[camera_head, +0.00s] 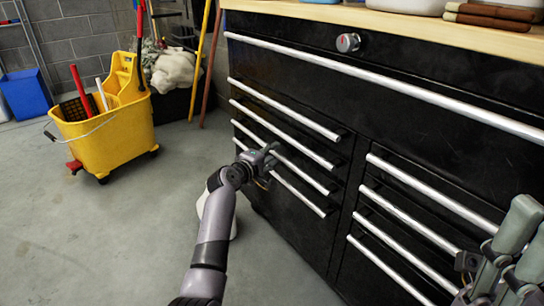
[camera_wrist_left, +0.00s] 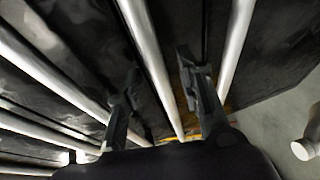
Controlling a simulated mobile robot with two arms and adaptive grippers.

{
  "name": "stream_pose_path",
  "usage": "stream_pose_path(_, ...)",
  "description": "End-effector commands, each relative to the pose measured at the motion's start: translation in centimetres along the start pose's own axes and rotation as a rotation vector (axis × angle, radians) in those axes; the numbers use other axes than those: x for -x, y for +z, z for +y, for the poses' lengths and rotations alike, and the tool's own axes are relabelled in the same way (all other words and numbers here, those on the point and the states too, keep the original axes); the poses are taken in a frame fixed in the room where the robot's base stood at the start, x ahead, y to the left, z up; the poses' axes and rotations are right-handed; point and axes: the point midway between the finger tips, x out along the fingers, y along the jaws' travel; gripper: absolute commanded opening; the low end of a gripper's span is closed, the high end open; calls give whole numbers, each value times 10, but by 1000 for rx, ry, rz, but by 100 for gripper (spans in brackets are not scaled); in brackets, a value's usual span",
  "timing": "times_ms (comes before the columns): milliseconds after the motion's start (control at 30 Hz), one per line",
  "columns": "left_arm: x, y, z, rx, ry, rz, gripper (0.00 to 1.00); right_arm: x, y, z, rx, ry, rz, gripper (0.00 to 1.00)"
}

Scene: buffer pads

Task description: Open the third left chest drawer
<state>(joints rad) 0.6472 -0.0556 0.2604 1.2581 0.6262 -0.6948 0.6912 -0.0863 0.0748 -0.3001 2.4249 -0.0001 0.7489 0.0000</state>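The black chest (camera_head: 345,225) has a left column of drawers with long silver bar handles, and all of them look shut. The third left drawer's handle (camera_head: 310,179) runs just behind my left gripper (camera_head: 270,156). In the left wrist view my left gripper (camera_wrist_left: 160,100) is open, with one finger on each side of what appears to be the third handle (camera_wrist_left: 147,45). I cannot tell whether the fingers touch the bar. The fourth handle (camera_wrist_left: 236,35) lies to the right of the fingers. My right arm shows at the lower right, its fingertips unclear.
A wide top drawer handle (camera_head: 390,84) and a right column of handles (camera_head: 405,217) belong to the same chest. A yellow mop bucket (camera_head: 105,135) stands at the left. A white bottle (camera_wrist_left: 305,148) is near the chest's base. Floor (camera_head: 100,240) at the lower left is clear.

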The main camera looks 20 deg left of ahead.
Motion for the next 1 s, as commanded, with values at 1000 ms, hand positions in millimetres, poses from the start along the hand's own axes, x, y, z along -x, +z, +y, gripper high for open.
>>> stream_pose_path(1000, 0, 0, 0, 0, 0, 0, 0, 0, 0, 0, 0, 1, 0, 40)
